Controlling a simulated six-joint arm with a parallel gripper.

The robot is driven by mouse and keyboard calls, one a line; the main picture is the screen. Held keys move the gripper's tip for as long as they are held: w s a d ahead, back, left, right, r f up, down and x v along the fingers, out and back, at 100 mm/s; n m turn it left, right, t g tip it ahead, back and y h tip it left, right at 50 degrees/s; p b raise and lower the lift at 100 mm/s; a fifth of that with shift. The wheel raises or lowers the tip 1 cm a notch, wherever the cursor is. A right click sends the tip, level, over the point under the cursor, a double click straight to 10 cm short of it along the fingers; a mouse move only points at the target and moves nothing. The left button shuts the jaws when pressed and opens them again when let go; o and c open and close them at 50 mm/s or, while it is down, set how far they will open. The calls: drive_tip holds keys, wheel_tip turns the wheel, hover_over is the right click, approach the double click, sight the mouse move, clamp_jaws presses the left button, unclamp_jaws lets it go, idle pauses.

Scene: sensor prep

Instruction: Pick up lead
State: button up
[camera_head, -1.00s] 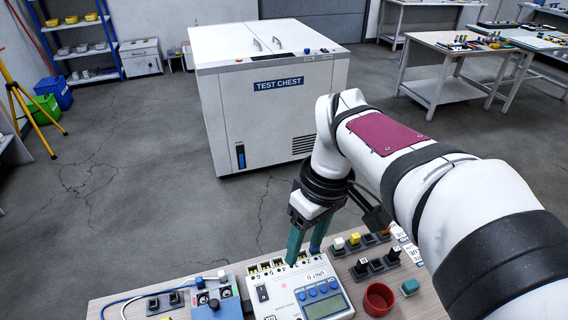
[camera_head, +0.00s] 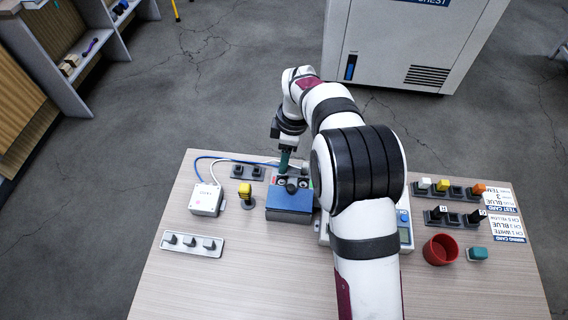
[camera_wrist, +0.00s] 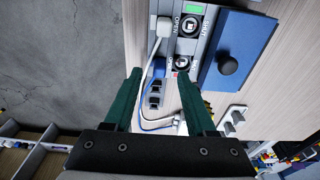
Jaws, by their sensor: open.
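A white lead (camera_head: 232,159) and a blue lead (camera_head: 208,157) run along the table's back edge from a white box (camera_head: 205,200). In the wrist view, the white lead's pale plug (camera_wrist: 163,28) sits at the edge of a grey panel with round fittings. A blue plug (camera_wrist: 158,68) lies near the same panel, between the fingertips in the picture; contact cannot be told.
My arm partly hides the meter (camera_head: 405,228). A red cup (camera_head: 440,249) and socket racks stand right. The front left table is clear.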

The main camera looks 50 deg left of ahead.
drive_tip(key=shift+f, duration=0.75)
clamp_jaws()
wheel_tip(320, 180, up, 4)
drive_tip(key=shift+a+r, duration=0.1)
drive_tip(key=shift+r, duration=0.1)
drive_tip(key=w+d+r, duration=0.6)
drive_tip(key=d, duration=0.3)
drive_tip(key=shift+s+a+f, duration=1.65)
drive_tip(key=shift+s+a, duration=0.2)
drive_tip(key=shift+a, duration=0.5)
drive_tip(key=shift+s+a+f, duration=1.65)
drive_tip(key=shift+s+a, duration=0.2)
drive_tip(key=shift+a, duration=0.55)
drive_tip(key=shift+s+a+f, duration=1.65)
drive_tip(key=shift+s+a, duration=0.2)
drive_tip(key=shift+a, duration=0.5)
